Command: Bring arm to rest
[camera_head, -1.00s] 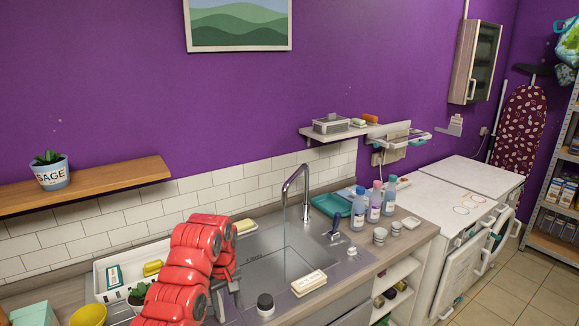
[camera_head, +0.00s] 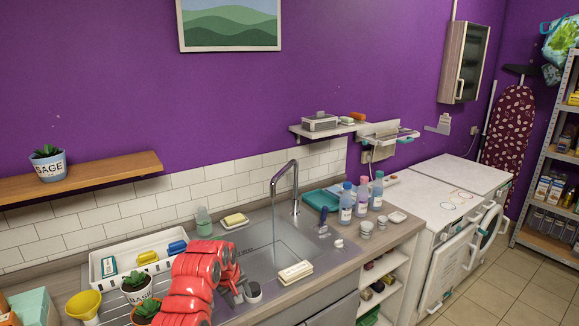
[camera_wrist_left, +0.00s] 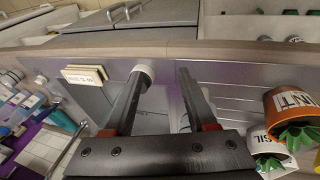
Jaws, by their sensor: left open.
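My left arm is red and comes up from the bottom of the head view. Its dark left gripper (camera_head: 238,290) hangs low over the front of the counter by the sink. In the left wrist view the two fingers of the gripper (camera_wrist_left: 162,75) are apart with nothing held between them. My right gripper is not in view.
A sponge-like block (camera_head: 295,272) lies on the sink's front edge. Potted plants (camera_head: 137,290) and a yellow funnel (camera_head: 84,306) stand left of my arm. Bottles (camera_head: 346,208) stand right of the sink basin (camera_head: 270,262). A wall shelf (camera_head: 100,178) is above left.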

